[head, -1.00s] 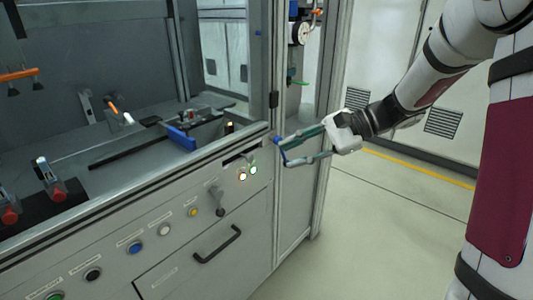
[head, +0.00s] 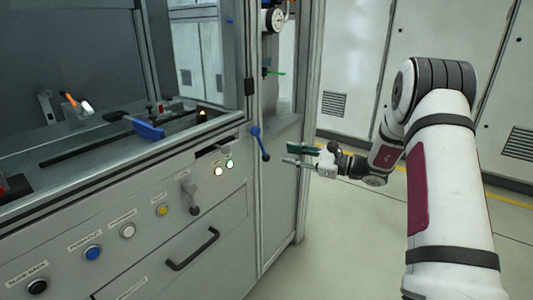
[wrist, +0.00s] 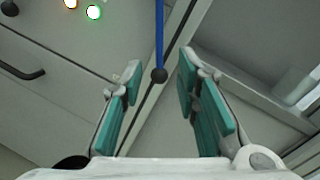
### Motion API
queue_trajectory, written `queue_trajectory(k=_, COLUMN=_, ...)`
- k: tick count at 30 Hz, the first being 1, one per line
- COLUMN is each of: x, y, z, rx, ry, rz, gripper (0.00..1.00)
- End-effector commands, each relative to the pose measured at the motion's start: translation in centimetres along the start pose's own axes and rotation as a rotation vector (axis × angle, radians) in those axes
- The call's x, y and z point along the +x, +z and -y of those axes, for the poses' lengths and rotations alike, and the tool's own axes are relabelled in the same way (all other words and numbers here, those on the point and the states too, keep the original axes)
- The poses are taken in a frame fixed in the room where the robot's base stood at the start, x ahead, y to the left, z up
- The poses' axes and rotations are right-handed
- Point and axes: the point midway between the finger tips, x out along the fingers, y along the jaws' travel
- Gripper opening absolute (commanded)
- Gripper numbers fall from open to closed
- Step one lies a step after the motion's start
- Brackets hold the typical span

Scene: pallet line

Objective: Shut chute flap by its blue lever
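The blue lever (head: 260,143) is on the cabinet's corner post and slopes down to a dark ball end. In the wrist view the lever (wrist: 160,35) points down between the finger lines, its ball end near the fingertips. My gripper (head: 289,155) is open and empty, just to the right of the lever and apart from it in the head view. Its green-padded fingers (wrist: 160,82) are spread wide in the wrist view. A dark slot (head: 214,151) is in the panel left of the lever; I cannot tell whether it is the chute or how its flap stands.
The panel holds lit lamps (head: 224,167), a grey lever (head: 190,197), several buttons and a drawer with a black handle (head: 192,250). A blue block (head: 148,129) lies inside the machine. The floor (head: 350,240) right of the cabinet is clear.

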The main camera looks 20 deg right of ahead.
Motion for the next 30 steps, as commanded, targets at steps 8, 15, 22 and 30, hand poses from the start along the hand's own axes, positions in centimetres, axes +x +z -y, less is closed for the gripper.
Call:
queue_trajectory(k=8, x=5.5, y=-0.1, z=-0.2, rx=-0.001, ry=0.004, rz=0.001, gripper=0.29)
queue_trajectory(k=15, x=8.3, y=-0.1, z=-0.1, rx=0.000, ry=0.001, rz=0.000, gripper=0.29)
queue_trajectory(k=22, x=8.9, y=0.0, z=-0.1, rx=0.001, ry=0.001, rz=-0.001, gripper=0.29)
queue_trajectory(k=30, x=8.9, y=0.0, z=-0.1, rx=0.001, ry=0.001, rz=-0.001, gripper=0.06)
